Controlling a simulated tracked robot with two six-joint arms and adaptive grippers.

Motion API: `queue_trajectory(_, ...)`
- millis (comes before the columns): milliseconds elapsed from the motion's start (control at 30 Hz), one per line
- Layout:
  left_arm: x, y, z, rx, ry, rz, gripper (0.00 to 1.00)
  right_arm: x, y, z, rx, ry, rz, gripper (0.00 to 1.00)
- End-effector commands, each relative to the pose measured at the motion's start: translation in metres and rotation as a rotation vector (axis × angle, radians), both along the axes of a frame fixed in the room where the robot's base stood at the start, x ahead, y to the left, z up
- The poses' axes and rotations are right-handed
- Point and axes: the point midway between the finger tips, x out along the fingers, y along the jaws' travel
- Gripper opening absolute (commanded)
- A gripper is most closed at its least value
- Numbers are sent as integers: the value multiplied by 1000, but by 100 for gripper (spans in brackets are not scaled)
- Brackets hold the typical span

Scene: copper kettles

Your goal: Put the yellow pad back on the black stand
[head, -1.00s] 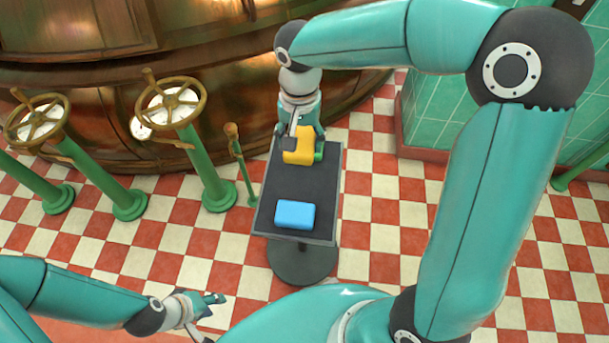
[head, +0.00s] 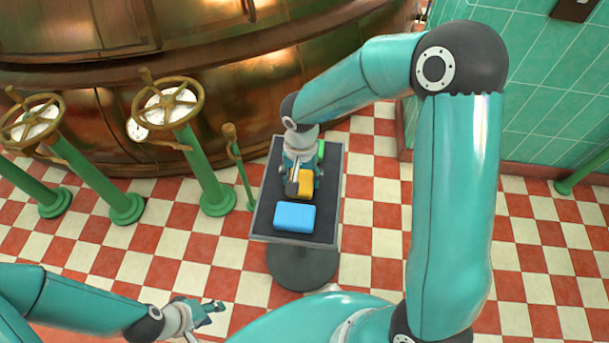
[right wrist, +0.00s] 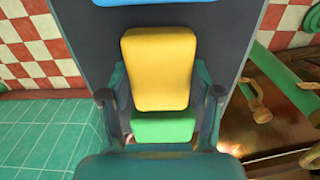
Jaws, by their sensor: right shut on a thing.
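The yellow pad (head: 306,184) is between the fingers of my right gripper (head: 300,182), over the black stand (head: 268,205). In the right wrist view, the right gripper (right wrist: 161,95) has a finger on each side of the yellow pad (right wrist: 160,65) and is shut on it. The pad lies between a blue pad (head: 295,216) and a green pad (head: 321,150). I cannot tell whether its underside touches the stand. My left gripper (head: 208,312) is away from the stand at lower left; its finger opening is unclear.
The green pad also shows in the right wrist view (right wrist: 163,127), nearer the gripper's palm. Green posts with brass handwheels (head: 168,103) stand left of the stand. A copper kettle (head: 230,80) is behind it.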

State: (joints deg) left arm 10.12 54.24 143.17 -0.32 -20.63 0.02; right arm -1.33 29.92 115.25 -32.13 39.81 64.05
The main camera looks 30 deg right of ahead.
Motion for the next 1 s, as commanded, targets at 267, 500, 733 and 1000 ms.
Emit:
queue_trajectory(267,0,0,-3,0,0,0,40,0,0,-2,0,0,-1,36)
queue_trajectory(500,0,0,-2,0,0,0,40,0,0,-1,0,0,-1,89)
queue_trajectory(733,0,0,-2,0,0,0,40,0,0,-1,0,0,-2,89)
queue_trajectory(1000,0,0,5,0,0,0,40,1,-1,19,0,-4,-3,89)
